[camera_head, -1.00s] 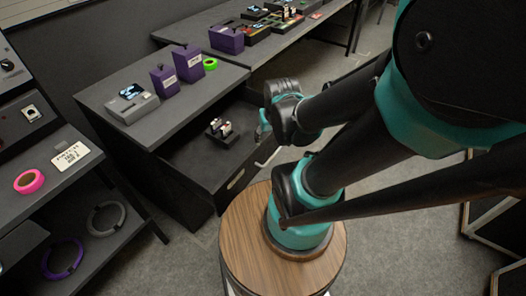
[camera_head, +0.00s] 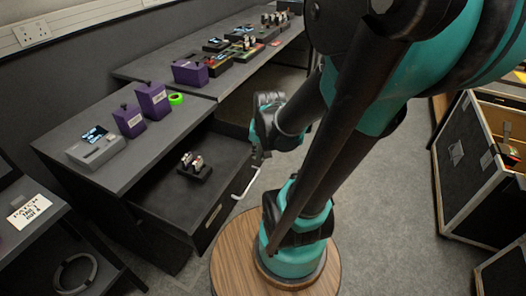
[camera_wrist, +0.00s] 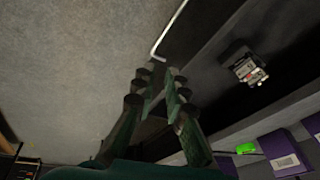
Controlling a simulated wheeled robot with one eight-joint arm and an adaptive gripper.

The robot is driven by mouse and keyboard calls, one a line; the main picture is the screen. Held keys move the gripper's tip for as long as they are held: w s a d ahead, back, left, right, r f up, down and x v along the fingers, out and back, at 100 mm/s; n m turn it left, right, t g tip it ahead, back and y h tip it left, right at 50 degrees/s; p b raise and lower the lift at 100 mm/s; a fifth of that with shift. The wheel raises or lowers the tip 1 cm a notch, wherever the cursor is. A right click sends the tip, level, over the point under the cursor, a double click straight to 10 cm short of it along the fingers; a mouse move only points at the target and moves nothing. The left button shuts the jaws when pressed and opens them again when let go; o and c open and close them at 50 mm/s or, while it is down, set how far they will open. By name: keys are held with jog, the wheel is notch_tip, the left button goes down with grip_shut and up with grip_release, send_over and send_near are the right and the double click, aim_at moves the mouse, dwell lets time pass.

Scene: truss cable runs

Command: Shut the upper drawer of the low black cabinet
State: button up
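The low black cabinet (camera_head: 62,142) stands at the left with its upper drawer (camera_head: 160,205) pulled well out. A pale bar handle (camera_head: 245,184) is on the drawer's front; it also shows in the wrist view (camera_wrist: 168,35). Inside the drawer lies a small black holder with silver pieces (camera_head: 194,167), also in the wrist view (camera_wrist: 248,70). My gripper (camera_head: 258,158) is just above the handle's far end. In the wrist view my gripper (camera_wrist: 159,80) has its two fingers apart with nothing between them, near the handle's bent end.
On the cabinet top are a grey device (camera_head: 96,147), purple boxes (camera_head: 153,100) and a green tape roll (camera_head: 176,99). A round wooden top (camera_head: 228,262) is close to the drawer front. An open flight case (camera_head: 462,160) stands at the right. Carpet between is clear.

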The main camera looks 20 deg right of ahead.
jog(key=w+d+m, duration=0.2)
jog(key=m, duration=0.2)
jog(key=w+d+m, duration=0.3)
jog(key=m, duration=0.1)
jog(key=w+d+m+g, duration=0.1)
jog(key=w+d+m, duration=0.1)
jog(key=w+m, duration=0.1)
jog(key=shift+w+d+r+m+y, duration=0.15)
jog(key=shift+d+r+m+y, duration=0.05)
jog(key=shift+m+y, duration=0.2)
grip_shut()
jog(key=w+d+f+m+y, duration=0.1)
jog(key=w+d+f+m, duration=0.1)
jog(key=w+d+m, duration=0.5)
jog(key=w+a+f+m, duration=0.2)
jog(key=a+f+m, duration=0.1)
jog(key=f, duration=0.6)
jog(key=shift+w+f+g, duration=0.15)
jog(key=shift+f+g, duration=0.15)
jog(key=shift+f, duration=0.1)
jog(key=shift+a, duration=0.1)
jog(key=w+a, duration=2)
jog(key=a, duration=0.1)
jog(key=shift+w+a, duration=0.3)
jog(key=shift+w, duration=0.1)
jog(key=shift+r, duration=0.1)
